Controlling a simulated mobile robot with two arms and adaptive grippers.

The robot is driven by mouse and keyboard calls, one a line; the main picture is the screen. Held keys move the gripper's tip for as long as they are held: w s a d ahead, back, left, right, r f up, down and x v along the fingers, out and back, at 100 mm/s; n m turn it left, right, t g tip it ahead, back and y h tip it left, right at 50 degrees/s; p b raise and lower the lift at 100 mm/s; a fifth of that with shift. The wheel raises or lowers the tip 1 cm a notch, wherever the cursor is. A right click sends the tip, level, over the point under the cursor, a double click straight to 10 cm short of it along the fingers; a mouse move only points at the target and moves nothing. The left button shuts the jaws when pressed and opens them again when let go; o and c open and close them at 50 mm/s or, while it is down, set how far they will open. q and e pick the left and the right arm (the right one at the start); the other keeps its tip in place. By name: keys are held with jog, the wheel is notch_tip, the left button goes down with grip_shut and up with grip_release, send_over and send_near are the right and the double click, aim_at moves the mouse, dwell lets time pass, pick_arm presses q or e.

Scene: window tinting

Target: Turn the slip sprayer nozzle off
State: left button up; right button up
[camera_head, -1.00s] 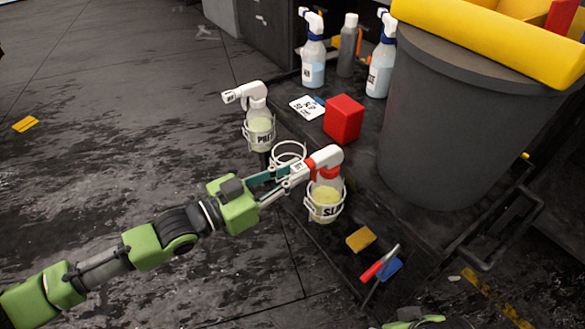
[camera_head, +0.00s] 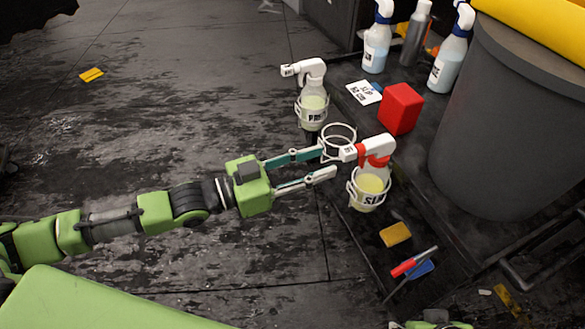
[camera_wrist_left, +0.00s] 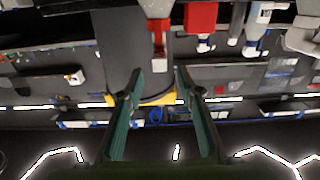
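The slip sprayer (camera_head: 370,186) is a clear bottle of yellowish liquid with a red collar and white spray head. It stands upright in a white ring holder on the cart's side, with part of its label showing. Its white nozzle (camera_head: 348,153) points left, towards my left gripper. My left gripper (camera_head: 328,162) is open and empty, with its fingertips just left of the nozzle and a small gap visible. In the left wrist view my open fingers (camera_wrist_left: 158,78) show with nothing between them close up. The nozzle's setting is too small to read.
An empty white ring holder (camera_head: 338,141) is close behind my upper finger. A second sprayer (camera_head: 313,108) hangs beyond it. A red box (camera_head: 401,108), a grey bin (camera_head: 505,120) and blue-necked spray bottles (camera_head: 376,45) stand on the cart.

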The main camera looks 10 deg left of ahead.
pick_arm(q)
jog(key=v, duration=0.6)
jog(key=shift+s, duration=0.1)
dwell(0.3)
